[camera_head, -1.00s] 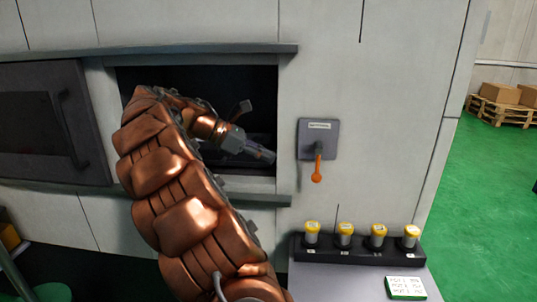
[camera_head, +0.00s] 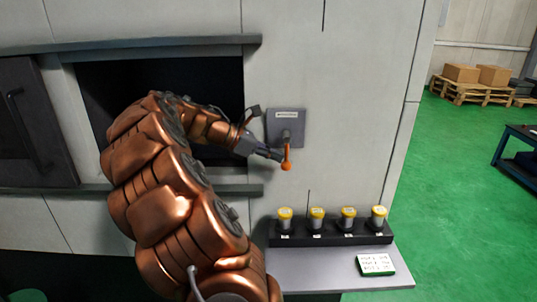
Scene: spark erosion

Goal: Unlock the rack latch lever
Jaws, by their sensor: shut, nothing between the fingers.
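The rack latch lever (camera_head: 287,158) is orange with a rounded end. It hangs down from a pivot on a grey labelled plate (camera_head: 285,122) on the pale machine wall. My gripper (camera_head: 279,155) is shut and empty, with its tips at the left side of the lever. I cannot tell whether the tips touch it. My copper-coloured arm crosses the dark opening (camera_head: 95,90) left of the plate and hides part of it.
Several yellow-capped cylinders (camera_head: 317,213) stand in a black rack (camera_head: 330,238) on a grey shelf (camera_head: 335,270) below the lever. A green-edged card (camera_head: 376,264) lies on the shelf. A dark ledge (camera_head: 160,46) runs above the opening. Green floor (camera_head: 450,190) is free at right.

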